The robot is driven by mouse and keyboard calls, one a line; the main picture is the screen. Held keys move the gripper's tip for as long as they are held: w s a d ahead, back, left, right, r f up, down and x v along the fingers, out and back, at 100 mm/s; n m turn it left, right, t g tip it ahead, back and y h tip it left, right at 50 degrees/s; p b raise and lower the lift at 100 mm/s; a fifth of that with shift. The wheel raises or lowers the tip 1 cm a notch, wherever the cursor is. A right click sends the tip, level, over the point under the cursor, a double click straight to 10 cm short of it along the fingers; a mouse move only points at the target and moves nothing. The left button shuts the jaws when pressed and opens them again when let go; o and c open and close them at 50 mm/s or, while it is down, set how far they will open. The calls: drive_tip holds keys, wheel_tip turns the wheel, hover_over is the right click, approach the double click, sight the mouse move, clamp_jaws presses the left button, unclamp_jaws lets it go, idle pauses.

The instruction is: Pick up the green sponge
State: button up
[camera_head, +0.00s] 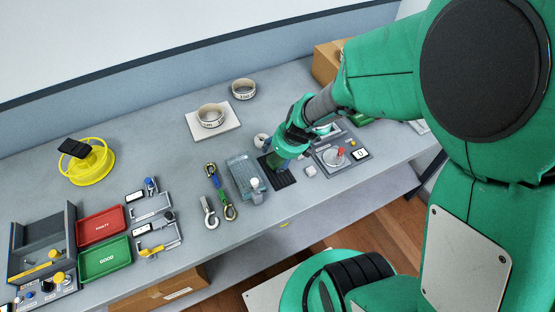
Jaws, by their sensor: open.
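My arm reaches down from the upper right, and my gripper (279,167) is low over a black ribbed mat (283,181) near the front of the bench. The fingertips are small and mostly hidden by the wrist; my gripper is open. I cannot clearly make out the green sponge. Something green shows at the gripper's end over the mat, but I cannot tell whether it is the sponge or part of my gripper. Another small green patch (362,121) shows behind my forearm, too covered to identify.
A clear grey-blue container (246,176) stands just left of the mat. A panel with a red knob (340,155) is close on the right. Hooks with straps (220,190), red (102,226) and green (105,257) trays lie further left. Tape rolls (211,115) sit behind.

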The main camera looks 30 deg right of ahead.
sight(275, 154)
drive_tip(key=c, duration=0.6)
drive_tip(key=shift+r, duration=0.15)
drive_tip(key=shift+r+p, duration=1.25)
drive_tip(key=shift+r, duration=0.55)
drive_tip(key=shift+c, duration=0.2)
drive_tip(key=s+p, duration=0.1)
drive_tip(key=s, duration=0.4)
drive_tip(key=s+a+p, duration=0.1)
drive_tip(key=s, duration=0.4)
drive_tip(key=s+a+r+p, duration=0.1)
drive_tip(key=s, duration=0.5)
